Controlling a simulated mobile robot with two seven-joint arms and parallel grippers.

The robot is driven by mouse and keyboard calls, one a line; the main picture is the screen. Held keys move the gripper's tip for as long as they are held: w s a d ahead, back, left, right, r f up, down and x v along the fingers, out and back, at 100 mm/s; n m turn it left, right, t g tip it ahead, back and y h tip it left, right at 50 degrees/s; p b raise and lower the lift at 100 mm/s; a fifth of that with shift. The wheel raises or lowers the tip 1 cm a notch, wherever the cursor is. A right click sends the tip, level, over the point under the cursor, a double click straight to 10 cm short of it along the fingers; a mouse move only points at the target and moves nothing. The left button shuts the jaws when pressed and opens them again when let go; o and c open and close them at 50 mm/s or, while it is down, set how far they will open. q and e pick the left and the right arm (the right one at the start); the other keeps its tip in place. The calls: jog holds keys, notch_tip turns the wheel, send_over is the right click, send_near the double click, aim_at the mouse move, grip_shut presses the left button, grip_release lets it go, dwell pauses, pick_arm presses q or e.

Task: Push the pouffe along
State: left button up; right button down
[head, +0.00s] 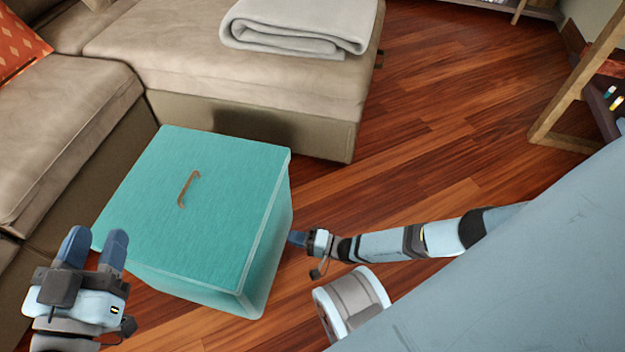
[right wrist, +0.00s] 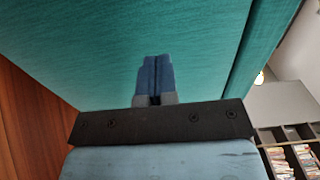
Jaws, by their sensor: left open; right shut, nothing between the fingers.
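The pouffe (head: 205,220) is a teal cube on the wooden floor, in the middle left of the head view, with a brown curved mark on its top. My right gripper (head: 296,238) is shut and empty at the pouffe's right side face; I cannot tell whether it touches. In the right wrist view the shut fingers (right wrist: 155,78) point at the teal pouffe side (right wrist: 110,45), which fills most of the picture. My left gripper (head: 95,245) is open and empty at the pouffe's near left corner, fingers pointing toward it.
A beige sofa (head: 210,65) with a folded grey blanket (head: 300,25) stands just behind the pouffe, and its other section (head: 60,130) runs along the left. Wooden floor (head: 440,110) is clear to the right. A wooden-framed shelf unit (head: 575,100) stands at the far right.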

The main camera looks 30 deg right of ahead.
aim_at(273, 232)
jog(key=b+x, duration=0.1)
jog(key=x, duration=0.2)
jog(key=shift+w+a+f, duration=0.1)
jog(key=shift+w+a, duration=0.5)
pick_arm(q)
jog(key=shift+w+a+r+m+h, duration=0.3)
jog(key=shift+w+r+m+h, duration=0.1)
jog(key=shift+m, duration=0.2)
